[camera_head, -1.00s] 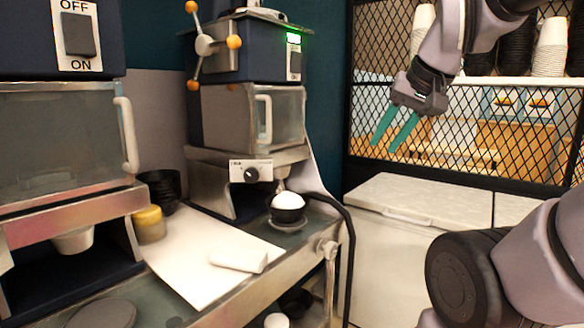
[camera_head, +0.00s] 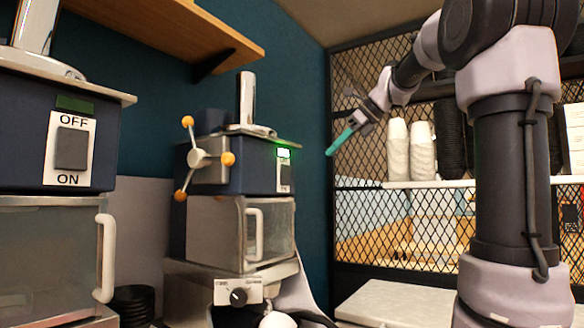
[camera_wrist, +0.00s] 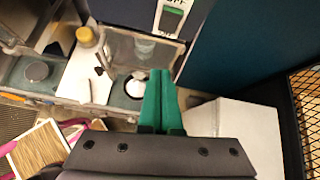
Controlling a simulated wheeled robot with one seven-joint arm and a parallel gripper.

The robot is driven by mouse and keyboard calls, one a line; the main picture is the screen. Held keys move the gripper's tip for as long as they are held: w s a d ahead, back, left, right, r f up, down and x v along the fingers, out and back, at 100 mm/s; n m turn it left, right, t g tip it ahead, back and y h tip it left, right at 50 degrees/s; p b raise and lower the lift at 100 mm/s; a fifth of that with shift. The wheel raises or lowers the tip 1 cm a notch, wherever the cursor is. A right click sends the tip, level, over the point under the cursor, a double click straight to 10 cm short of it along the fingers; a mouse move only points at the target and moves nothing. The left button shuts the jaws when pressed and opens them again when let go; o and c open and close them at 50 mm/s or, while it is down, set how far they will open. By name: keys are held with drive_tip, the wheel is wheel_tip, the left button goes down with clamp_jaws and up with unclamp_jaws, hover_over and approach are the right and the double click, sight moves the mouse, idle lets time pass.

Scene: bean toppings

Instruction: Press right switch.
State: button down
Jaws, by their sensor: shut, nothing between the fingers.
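The right switch (camera_head: 285,175) is a dark rocker on a white plate on the front of the right blue machine (camera_head: 232,165), below a lit green light (camera_head: 284,153). A switch plate reading OFF also shows at the top of the wrist view (camera_wrist: 170,16). My gripper (camera_head: 339,144) is to the right of the right machine, slightly above the switch in the head view and apart from it. In the wrist view its green fingers (camera_wrist: 156,98) are together and empty, pointing toward the machine. The left switch (camera_head: 71,149), marked OFF and ON, is on the left machine.
A valve handle with orange knobs (camera_head: 203,158) sticks out left of the switch. A wooden shelf (camera_head: 165,32) hangs above. A wire-mesh partition (camera_head: 350,215) and stacked cups (camera_head: 410,150) stand behind my arm. The space between gripper and machine looks clear.

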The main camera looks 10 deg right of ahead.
drive_tip(key=shift+w+r+m, duration=0.8)
drive_tip(key=shift+w, duration=0.15)
drive_tip(key=shift+a, duration=0.1)
approach(288, 174)
drive_tip(key=x, duration=0.5)
drive_tip(key=shift+s+d+f, duration=0.15)
drive_tip(key=shift+d+f, duration=0.1)
drive_tip(key=shift+f, duration=0.2)
drive_tip(key=shift+w+a+r, duration=0.1)
drive_tip(key=shift+w+a, duration=0.25)
drive_tip(key=shift+a, duration=0.05)
